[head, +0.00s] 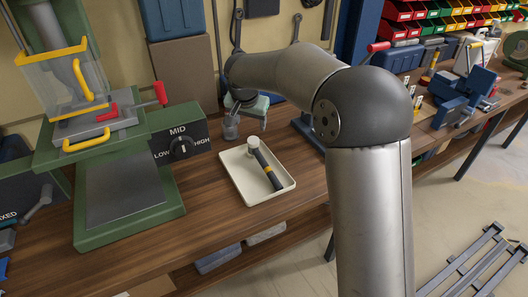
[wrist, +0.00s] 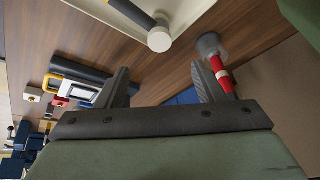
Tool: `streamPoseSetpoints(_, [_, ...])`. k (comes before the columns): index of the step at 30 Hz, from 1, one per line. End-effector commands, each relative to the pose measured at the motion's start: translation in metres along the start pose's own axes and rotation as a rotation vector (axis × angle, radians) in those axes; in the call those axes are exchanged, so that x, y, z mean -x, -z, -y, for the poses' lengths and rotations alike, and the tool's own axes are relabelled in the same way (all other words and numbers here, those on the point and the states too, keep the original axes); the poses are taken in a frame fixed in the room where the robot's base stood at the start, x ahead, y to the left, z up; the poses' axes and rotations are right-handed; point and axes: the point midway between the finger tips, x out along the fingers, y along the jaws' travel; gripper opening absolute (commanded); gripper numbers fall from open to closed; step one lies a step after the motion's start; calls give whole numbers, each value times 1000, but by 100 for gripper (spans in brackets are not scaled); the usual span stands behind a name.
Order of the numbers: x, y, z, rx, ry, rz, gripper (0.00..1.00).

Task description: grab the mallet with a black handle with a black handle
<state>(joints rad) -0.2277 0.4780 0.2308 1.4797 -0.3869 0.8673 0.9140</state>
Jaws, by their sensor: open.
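The mallet with a black handle (head: 265,168) lies in a shallow cream tray (head: 236,191) on the bench in the head view. It has a pale round head and an orange-yellow band on its handle. In the wrist view the mallet's pale head (wrist: 159,40) shows at the top, with part of its dark handle, inside the tray's edge (wrist: 195,10). My gripper (head: 250,110) is behind the tray in the head view, apart from the mallet. In the wrist view my gripper (wrist: 161,76) is open, with nothing between its fingers.
A red-handled tool with a grey head (wrist: 216,62) is close to the right finger in the wrist view. Dark cylindrical items (wrist: 80,72) lie on the left there. A green machine with a dial (head: 150,140) stands left of the tray. Bare wood (head: 205,215) shows around the tray.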

Motion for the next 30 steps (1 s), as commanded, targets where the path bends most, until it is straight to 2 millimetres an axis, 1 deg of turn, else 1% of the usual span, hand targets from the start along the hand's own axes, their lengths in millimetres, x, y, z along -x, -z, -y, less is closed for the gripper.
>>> streamPoseSetpoints(1, [-10, -1, -1, 0, -4, 5, 62])
streamPoseSetpoints(6, [-48, -1, -2, 1, -4, 6, 62])
streamPoseSetpoints(12, [-87, -1, -1, 1, -2, 5, 62])
streamPoseSetpoints(15, [-99, -1, -2, 3, -2, 4, 62])
streamPoseSetpoints(22, [-115, -1, -2, 1, -2, 4, 62])
streamPoseSetpoints(27, [-141, -2, -2, 1, -3, 5, 62])
streamPoseSetpoints(30, [-153, -2, -2, 2, -2, 3, 62])
